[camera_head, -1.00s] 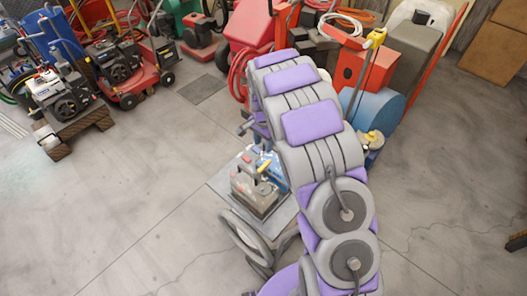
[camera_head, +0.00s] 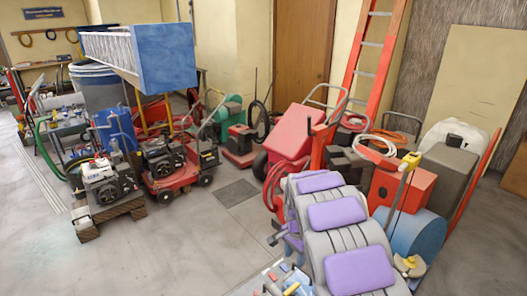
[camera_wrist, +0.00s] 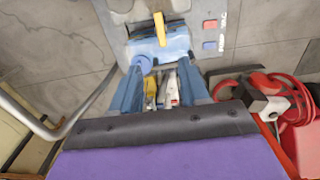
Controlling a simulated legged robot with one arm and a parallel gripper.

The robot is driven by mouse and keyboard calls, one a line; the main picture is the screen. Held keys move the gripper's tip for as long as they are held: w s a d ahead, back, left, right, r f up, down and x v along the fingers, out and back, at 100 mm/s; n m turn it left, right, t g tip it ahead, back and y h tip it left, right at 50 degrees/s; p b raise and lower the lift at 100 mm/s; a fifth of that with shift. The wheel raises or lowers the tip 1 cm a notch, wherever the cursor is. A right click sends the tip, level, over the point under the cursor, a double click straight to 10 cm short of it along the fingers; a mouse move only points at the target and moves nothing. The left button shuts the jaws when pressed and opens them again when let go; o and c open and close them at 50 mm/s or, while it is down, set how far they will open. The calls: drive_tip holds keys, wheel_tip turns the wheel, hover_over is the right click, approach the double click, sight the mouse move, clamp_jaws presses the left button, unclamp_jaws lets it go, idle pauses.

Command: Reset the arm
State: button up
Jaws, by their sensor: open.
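In the wrist view, a purple pad with a dark band (camera_wrist: 155,128) fills the bottom. Beyond it is a blue part with a yellow lever (camera_wrist: 160,38) on a grey base.
A red mower (camera_head: 180,168) and an engine on a wooden pallet (camera_head: 108,185) stand at left. A red cart (camera_head: 297,130) and a blue cylinder (camera_head: 415,235) crowd the back and right of the row. The floor at lower left is clear. Red hose (camera_wrist: 290,97) lies right in the wrist view.

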drive_tip(key=s+d+r+n+b, duration=0.1)
drive_tip(key=s+d+r+n, duration=0.1)
drive_tip(key=s+r, duration=0.7)
drive_tip(key=s+a+r+n+g+b, duration=0.1)
drive_tip(key=s+n, duration=0.3)
drive_tip(key=s, duration=1.2)
drive_tip(key=s+r+n+b, duration=0.1)
drive_tip(key=s+n, duration=0.3)
drive_tip(key=s, duration=1.3)
drive_tip(key=shift+a+r+n+g+b, duration=0.3)
drive_tip(key=shift+a+r+n+g, duration=0.1)
drive_tip(key=shift+r, duration=0.4)
